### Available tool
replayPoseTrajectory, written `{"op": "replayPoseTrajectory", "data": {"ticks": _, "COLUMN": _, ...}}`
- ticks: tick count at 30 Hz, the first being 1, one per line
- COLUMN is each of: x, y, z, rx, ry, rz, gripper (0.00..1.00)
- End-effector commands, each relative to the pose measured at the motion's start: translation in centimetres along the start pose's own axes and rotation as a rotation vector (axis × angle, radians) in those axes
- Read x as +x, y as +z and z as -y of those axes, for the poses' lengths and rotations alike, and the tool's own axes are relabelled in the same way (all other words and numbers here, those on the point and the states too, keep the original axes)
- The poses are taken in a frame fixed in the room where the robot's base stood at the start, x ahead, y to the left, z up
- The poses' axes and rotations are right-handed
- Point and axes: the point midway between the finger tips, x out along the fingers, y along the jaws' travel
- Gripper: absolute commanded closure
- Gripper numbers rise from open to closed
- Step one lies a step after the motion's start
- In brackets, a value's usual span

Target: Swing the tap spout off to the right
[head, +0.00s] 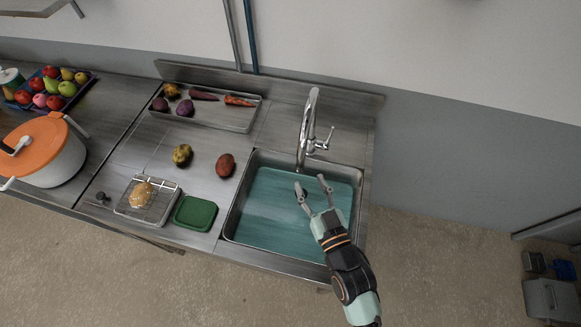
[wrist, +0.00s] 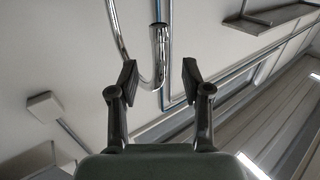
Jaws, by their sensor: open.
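A chrome tap (head: 304,130) with a tall curved spout stands at the back edge of the sink (head: 363,190). Its lever handle (head: 324,141) sticks out to the right. My gripper (head: 312,184) is open over the sink, in front of the tap, with its fingers pointing toward it. In the wrist view the open fingers (wrist: 159,80) have the spout (wrist: 158,45) between and beyond them, with its curve reaching down between the tips. The fingers do not appear to touch the spout. The tap's base is out of the wrist view.
Left of the sink are a red potato (head: 225,165), a yellowish potato (head: 182,154), a green-lidded box (head: 195,213) and a wire basket (head: 148,201). A vegetable tray (head: 240,122) lies behind. An orange-lidded pot (head: 60,165) stands farther left. The area right of the tap is free.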

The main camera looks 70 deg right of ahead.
Motion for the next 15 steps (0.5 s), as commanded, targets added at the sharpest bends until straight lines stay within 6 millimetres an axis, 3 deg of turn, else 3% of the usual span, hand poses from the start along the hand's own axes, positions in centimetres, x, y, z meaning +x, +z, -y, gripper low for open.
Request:
{"op": "replayPoseTrajectory", "data": {"ticks": 9, "x": 5.3, "y": -0.5, "z": 0.1, "rx": -0.001, "ry": -0.003, "rz": -0.003, "gripper": 0.51}}
{"op": "replayPoseTrajectory", "data": {"ticks": 15, "x": 7.5, "y": -0.3, "z": 0.1, "rx": 0.0, "ry": -0.003, "rz": 0.0, "gripper": 0.51}}
